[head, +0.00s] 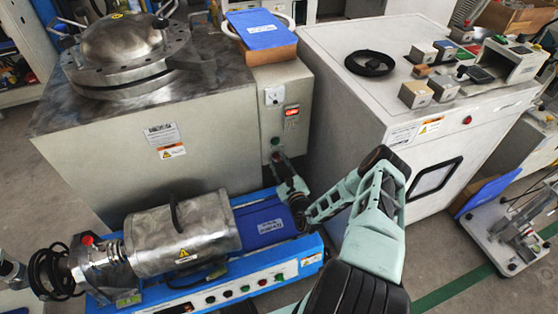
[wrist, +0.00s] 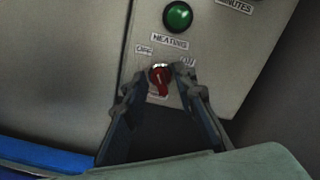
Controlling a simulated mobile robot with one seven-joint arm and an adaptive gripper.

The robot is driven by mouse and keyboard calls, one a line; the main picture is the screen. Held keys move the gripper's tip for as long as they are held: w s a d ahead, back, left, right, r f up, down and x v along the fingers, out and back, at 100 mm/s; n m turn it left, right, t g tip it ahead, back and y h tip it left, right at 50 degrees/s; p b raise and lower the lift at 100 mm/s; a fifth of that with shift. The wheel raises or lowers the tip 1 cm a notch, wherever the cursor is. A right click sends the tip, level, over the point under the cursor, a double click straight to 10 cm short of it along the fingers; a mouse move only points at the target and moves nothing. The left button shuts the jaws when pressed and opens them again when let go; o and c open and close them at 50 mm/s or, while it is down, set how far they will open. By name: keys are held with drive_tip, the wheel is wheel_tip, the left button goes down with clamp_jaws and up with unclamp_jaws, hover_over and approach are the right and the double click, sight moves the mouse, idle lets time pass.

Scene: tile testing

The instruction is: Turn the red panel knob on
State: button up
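The red panel knob (wrist: 159,79) is on the grey cabinet panel in the wrist view, below a green button (wrist: 177,15) and a HEATING label (wrist: 170,41). An OFF label (wrist: 144,50) is at its upper left and an ON label (wrist: 187,62) at its upper right. The knob's grip stands roughly upright; I cannot tell which label it is set to. My gripper (wrist: 154,88) is open, with one finger on each side of the knob. Contact is not clear. In the head view my gripper (head: 279,160) is at the panel's lower part and hides most of the knob.
A blue bench machine (head: 308,247) with a metal cylinder (head: 185,238) stands below and left of my gripper. A red display (head: 291,112) is higher on the panel.

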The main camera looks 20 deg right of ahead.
clamp_jaws()
drive_tip(key=shift+m, duration=0.3)
drive_tip(key=m, duration=0.5)
drive_tip(key=shift+d+m, duration=0.2)
drive_tip(key=shift+m, duration=0.1)
drive_tip(key=m, duration=0.5)
drive_tip(key=shift+m, duration=0.3)
idle(0.5)
unclamp_jaws()
